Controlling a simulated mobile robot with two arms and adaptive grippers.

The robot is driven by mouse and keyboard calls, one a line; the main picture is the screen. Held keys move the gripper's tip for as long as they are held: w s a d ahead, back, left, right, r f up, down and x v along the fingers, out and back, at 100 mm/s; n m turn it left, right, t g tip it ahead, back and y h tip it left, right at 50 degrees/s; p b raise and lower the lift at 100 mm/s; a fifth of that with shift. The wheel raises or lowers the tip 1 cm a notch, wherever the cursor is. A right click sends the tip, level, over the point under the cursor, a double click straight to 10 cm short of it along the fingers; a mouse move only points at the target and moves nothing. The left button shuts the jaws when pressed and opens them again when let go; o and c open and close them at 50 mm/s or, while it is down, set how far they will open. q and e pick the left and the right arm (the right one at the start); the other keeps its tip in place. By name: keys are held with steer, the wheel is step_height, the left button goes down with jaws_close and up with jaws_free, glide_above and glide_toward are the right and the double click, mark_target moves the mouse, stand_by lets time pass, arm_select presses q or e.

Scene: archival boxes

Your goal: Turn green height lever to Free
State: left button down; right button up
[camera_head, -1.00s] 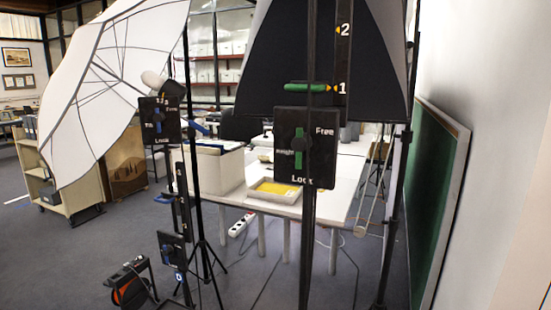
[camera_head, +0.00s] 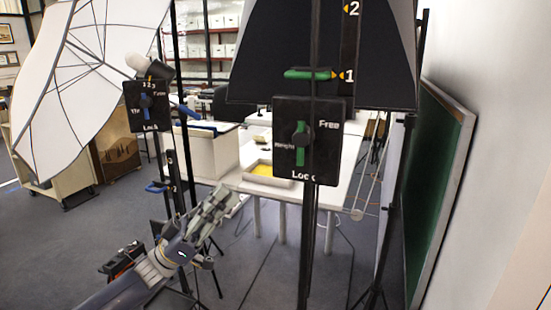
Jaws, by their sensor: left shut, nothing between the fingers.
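The green height lever (camera_head: 301,143) stands about upright on a black panel (camera_head: 323,165) marked Height, with Free at its upper right and Lock below. The lever's lower end points down towards Lock. A green handle (camera_head: 308,75) sits above the panel, level with mark 1 on the black scale. My left gripper (camera_head: 222,200) is shut and empty, below and to the left of the panel, apart from it. My right gripper is not in view.
A second stand at left carries a panel with a blue lever (camera_head: 146,101) and a white umbrella (camera_head: 85,75). A dark softbox (camera_head: 270,60) hangs behind the green lever's stand. A white table (camera_head: 262,187) stands behind. A green board (camera_head: 435,180) leans at right.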

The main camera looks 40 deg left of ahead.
arm_select(q)
steer(key=shift+r, duration=0.15)
steer(key=p, duration=0.4)
glide_toward(302, 142)
step_height(302, 142, up, 4)
steer(key=a, duration=0.1)
steer(key=shift+w+d+f+p, duration=0.25)
steer(key=shift+w+d+p, duration=0.1)
steer(key=shift+w+d, duration=0.2)
steer(key=shift+w+d+f+p, duration=0.25)
steer(key=shift+w+d+p, duration=0.1)
steer(key=shift+w+d, duration=0.2)
